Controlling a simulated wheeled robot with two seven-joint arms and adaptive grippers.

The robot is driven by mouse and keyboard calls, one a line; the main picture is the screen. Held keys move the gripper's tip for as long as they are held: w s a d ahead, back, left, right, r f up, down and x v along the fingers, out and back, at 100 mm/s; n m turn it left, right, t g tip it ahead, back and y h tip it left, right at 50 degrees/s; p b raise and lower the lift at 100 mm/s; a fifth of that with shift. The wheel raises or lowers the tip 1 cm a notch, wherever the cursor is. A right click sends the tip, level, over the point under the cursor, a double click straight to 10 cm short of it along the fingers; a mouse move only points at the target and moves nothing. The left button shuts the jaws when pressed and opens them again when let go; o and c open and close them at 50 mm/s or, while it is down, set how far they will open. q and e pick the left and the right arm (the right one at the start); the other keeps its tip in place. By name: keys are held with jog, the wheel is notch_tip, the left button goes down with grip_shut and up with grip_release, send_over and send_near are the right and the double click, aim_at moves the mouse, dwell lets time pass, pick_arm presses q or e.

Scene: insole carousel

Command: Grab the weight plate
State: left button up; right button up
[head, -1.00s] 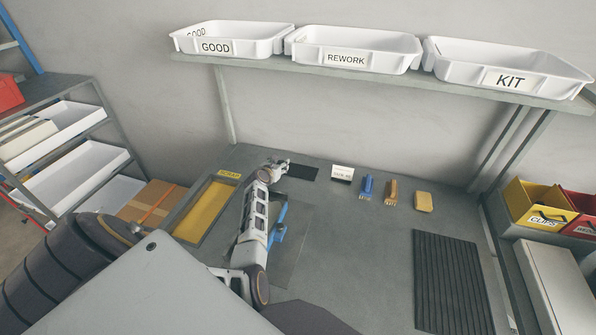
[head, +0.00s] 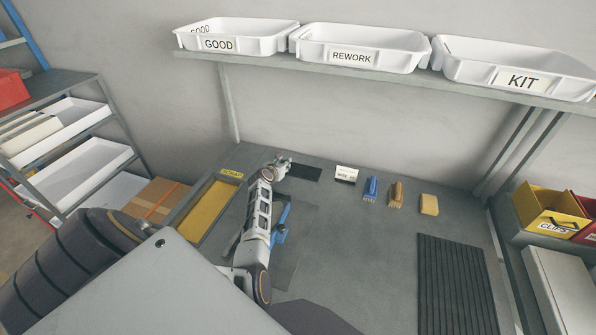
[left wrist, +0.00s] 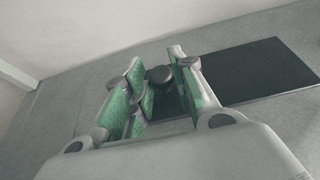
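My left gripper (head: 283,161) is low over the back of the bench, at the left end of a small black mat (head: 305,173). In the left wrist view its green-padded fingers (left wrist: 165,92) are apart. A small dark round thing (left wrist: 160,75), which may be the top of the weight plate, shows between them. I cannot tell whether the pads touch it. The mat (left wrist: 255,72) lies beyond and to the right of the fingers. In the head view the gripper hides that thing. My right gripper is not in view.
A card stand (head: 346,174), a blue brush (head: 371,188), a brown brush (head: 396,193) and a yellow block (head: 429,204) stand right of the mat. A blue tool (head: 281,225) is partly behind my left arm. A yellow-floored tray (head: 209,212) is left. White bins (head: 360,48) sit above.

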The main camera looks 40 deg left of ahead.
pick_arm(q)
grip_shut()
jog(key=shift+w+r, duration=0.1)
jog(key=shift+r, duration=0.05)
jog(key=shift+r, duration=0.15)
jog(key=shift+r, duration=0.5)
notch_tip(320, 180, up, 9)
jog(key=p, duration=0.1)
jog(key=shift+f, duration=0.15)
dwell(0.4)
